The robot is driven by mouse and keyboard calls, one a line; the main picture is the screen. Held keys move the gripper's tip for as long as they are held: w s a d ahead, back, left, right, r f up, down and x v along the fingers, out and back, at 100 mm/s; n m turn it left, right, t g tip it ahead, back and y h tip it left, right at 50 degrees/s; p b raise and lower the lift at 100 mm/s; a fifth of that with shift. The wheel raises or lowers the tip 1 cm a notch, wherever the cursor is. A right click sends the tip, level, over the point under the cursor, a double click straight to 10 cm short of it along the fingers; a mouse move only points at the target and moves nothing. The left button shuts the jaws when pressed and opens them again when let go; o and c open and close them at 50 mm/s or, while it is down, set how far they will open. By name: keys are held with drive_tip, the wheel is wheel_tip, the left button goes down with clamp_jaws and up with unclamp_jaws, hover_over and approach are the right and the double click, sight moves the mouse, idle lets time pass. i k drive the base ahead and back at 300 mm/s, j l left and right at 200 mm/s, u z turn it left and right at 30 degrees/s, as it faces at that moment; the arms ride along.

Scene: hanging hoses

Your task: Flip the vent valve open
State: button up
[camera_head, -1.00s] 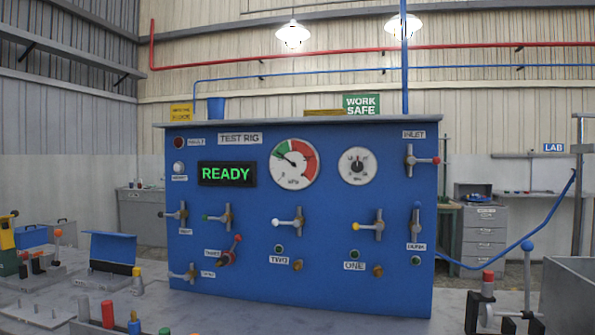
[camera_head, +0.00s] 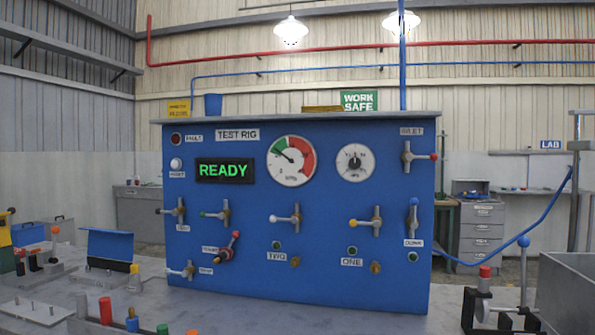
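The blue test rig panel (camera_head: 330,265) stands on the bench and carries several small lever valves. The small labels are blurred, and I cannot tell for sure which reads vent. One candidate is the grey-tipped lever valve (camera_head: 178,212) at the left edge, its lever pointing left above a small label. The other is the pale-tipped lever valve (camera_head: 188,270) at the lower left, its lever also pointing left beside a small label. Nothing touches either valve. My gripper is not in view.
A red-tipped valve (camera_head: 234,238) sits near the lower left one. The display (camera_head: 225,170) reads READY. Coloured pegs and fixtures, including a red peg (camera_head: 106,309), stand on the bench front left. A grey bin (camera_head: 570,295) and a blue-knobbed post (camera_head: 523,262) are at right.

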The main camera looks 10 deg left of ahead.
sight(174, 212)
drive_tip(key=j+u, duration=0.25)
drive_tip(key=j, duration=0.85)
drive_tip(key=j+u, duration=0.25)
drive_tip(key=j, duration=0.9)
drive_tip(key=i+l, duration=0.2)
drive_tip(key=i, duration=0.15)
drive_tip(key=i+l+u, duration=0.1)
drive_tip(key=i, duration=0.25)
drive_tip(key=l, duration=0.1)
